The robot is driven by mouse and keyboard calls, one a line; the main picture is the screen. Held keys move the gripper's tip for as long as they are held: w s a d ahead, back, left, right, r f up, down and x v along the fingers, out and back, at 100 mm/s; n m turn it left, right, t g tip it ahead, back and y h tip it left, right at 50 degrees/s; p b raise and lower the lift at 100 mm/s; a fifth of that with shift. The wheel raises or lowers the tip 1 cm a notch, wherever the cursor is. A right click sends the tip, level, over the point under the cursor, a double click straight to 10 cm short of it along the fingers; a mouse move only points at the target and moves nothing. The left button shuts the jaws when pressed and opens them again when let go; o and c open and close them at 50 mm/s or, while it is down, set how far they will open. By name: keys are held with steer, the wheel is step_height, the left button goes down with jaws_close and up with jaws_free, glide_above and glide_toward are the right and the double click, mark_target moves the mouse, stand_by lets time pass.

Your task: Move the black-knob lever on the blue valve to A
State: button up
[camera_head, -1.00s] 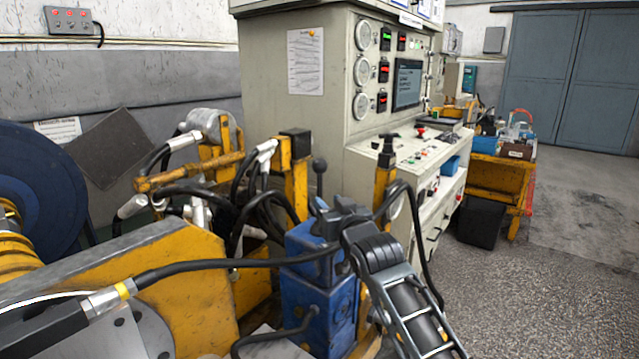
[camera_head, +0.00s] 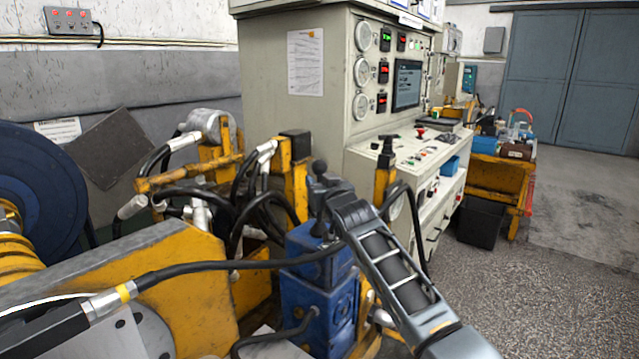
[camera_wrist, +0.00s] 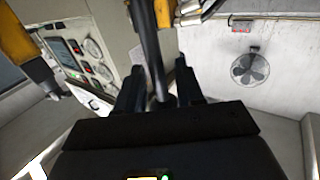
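The blue valve (camera_head: 318,285) stands in the lower middle of the head view. Its lever's black knob (camera_head: 319,167) shows just above the end of my gripper (camera_head: 322,198). The gripper hides most of the lever's shaft in the head view. In the wrist view, a dark rod (camera_wrist: 149,45), which looks like the lever, runs between the two fingers of my gripper (camera_wrist: 159,68). Gaps show on both sides of the rod, so the fingers are around it and not closed on it. The valve's position marks cannot be read.
Black hoses (camera_head: 270,210) and yellow posts (camera_head: 385,185) crowd the valve. A yellow machine block (camera_head: 185,295) lies to the left. A control cabinet (camera_head: 290,120) stands behind. The floor (camera_head: 540,260) at right is clear. The wrist view also shows a wall fan (camera_wrist: 250,68).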

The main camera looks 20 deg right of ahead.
jaws_close()
stand_by(0.4)
